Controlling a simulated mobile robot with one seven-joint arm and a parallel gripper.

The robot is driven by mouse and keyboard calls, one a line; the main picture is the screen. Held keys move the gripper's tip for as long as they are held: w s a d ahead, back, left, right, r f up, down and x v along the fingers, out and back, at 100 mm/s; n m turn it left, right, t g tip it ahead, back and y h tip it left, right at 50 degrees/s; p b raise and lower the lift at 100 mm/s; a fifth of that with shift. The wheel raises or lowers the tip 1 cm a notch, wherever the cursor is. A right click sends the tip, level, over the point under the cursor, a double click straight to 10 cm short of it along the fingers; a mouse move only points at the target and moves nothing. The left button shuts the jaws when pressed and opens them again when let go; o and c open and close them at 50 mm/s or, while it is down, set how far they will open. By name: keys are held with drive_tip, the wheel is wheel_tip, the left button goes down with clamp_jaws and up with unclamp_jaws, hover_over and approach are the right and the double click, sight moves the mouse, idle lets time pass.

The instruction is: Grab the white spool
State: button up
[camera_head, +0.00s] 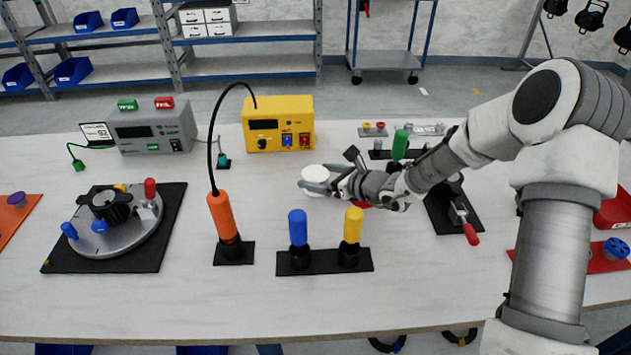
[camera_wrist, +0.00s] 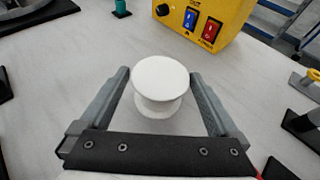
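The white spool (camera_wrist: 160,80) stands upright on the table between the two fingers of my gripper (camera_wrist: 160,88) in the wrist view. A gap shows between the spool and each finger, so the gripper is open around it and not closed on it. In the head view, the spool's white top (camera_head: 316,173) shows at the tip of my gripper (camera_head: 314,185), near the middle of the table. The fingers partly hide its lower part there.
A yellow box (camera_head: 279,112) with switches stands behind the spool. An orange handle (camera_head: 223,215) on a black base is to its left. Blue (camera_head: 298,228) and yellow (camera_head: 352,225) handles stand in front. Bare table (camera_head: 270,185) lies just left of the spool.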

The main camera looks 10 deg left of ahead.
drive_tip(key=c, duration=1.2)
drive_tip(key=shift+o, duration=0.2)
drive_tip(key=shift+r, duration=0.1)
